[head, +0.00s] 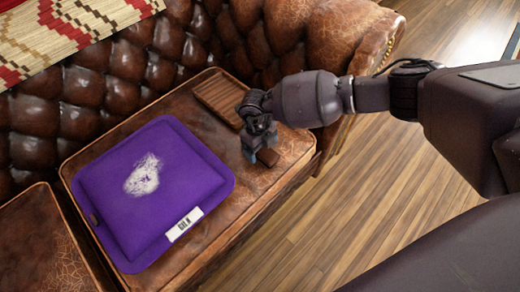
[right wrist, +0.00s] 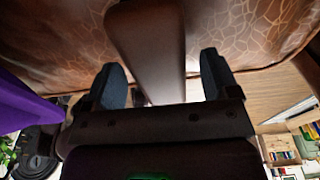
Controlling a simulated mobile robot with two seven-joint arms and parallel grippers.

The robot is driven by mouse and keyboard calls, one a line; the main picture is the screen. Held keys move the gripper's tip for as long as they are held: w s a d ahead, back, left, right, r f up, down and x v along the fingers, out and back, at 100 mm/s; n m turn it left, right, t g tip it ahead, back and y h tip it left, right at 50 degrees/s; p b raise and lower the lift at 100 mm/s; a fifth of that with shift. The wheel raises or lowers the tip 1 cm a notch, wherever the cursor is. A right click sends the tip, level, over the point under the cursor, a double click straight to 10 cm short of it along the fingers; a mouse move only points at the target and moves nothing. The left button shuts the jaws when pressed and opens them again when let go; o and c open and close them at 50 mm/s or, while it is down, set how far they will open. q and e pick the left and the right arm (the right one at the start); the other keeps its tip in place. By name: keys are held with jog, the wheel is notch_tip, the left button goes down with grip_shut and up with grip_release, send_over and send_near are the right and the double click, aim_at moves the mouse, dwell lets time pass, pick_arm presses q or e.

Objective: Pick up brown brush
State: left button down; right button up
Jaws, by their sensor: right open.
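The brown brush (head: 268,157) is a small dark brown block on the leather sofa seat, near its front right corner. My right gripper (head: 258,149) is directly above it, pointing down, and partly hides it. In the right wrist view the brush (right wrist: 148,40) runs as a smooth brown bar between the two blue-grey fingertips of the right gripper (right wrist: 162,80). The fingers are open, with a visible gap on each side of the bar. The near end of the brush is hidden by the gripper body. My left gripper is not in view.
A purple cushion (head: 190,160) with a white label lies left of the gripper on the seat. A slatted brown wooden item (head: 215,94) lies behind the gripper. The tufted sofa back (head: 105,85) and rolled arm (head: 345,35) rise behind. Wooden floor (head: 310,210) is clear in front.

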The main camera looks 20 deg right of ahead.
jog(key=c, duration=1)
jog(key=shift+r, duration=0.15)
jog(key=shift+c, duration=0.2)
